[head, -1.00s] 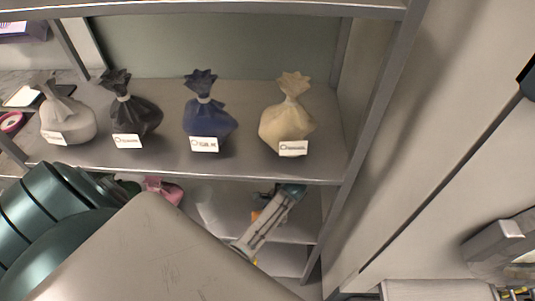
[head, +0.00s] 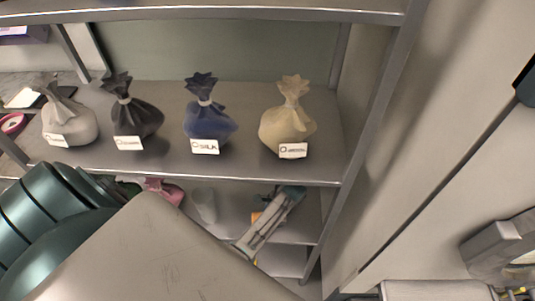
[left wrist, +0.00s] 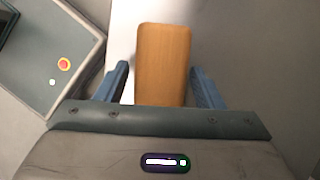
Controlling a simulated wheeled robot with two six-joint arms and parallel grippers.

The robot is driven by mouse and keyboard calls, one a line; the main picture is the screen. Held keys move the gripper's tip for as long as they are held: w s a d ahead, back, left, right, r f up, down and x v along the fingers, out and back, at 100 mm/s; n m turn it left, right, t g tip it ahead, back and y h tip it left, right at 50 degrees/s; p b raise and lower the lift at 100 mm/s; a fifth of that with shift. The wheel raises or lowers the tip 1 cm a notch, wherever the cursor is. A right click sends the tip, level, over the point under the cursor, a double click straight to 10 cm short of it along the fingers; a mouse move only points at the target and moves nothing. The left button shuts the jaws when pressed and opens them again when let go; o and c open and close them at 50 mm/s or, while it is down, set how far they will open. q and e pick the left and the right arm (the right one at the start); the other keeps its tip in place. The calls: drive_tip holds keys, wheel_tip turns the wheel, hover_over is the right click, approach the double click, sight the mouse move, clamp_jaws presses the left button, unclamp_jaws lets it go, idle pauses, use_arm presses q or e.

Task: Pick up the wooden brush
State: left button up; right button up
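In the left wrist view the wooden brush (left wrist: 163,50) shows as a plain orange-brown wooden block with rounded corners. It lies between the two blue fingers of my left gripper (left wrist: 160,68). The fingers stand apart on either side of it, with a narrow gap on the left; contact on the right is hard to tell. Its bristles are not visible. In the head view my left arm comes in from the left and its large pale link hides much of the lower shelf. A small orange patch there may be the brush, partly hidden.
A metal shelf (head: 235,174) holds cloth bags with labels: light grey (head: 68,118), black (head: 135,115), blue (head: 208,120) and cream (head: 288,122). A pink item (head: 165,190) lies on the lower shelf. A panel with a red button (left wrist: 64,63) is at left in the wrist view.

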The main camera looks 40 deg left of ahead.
use_arm(q)
drive_tip(key=c, duration=0.8)
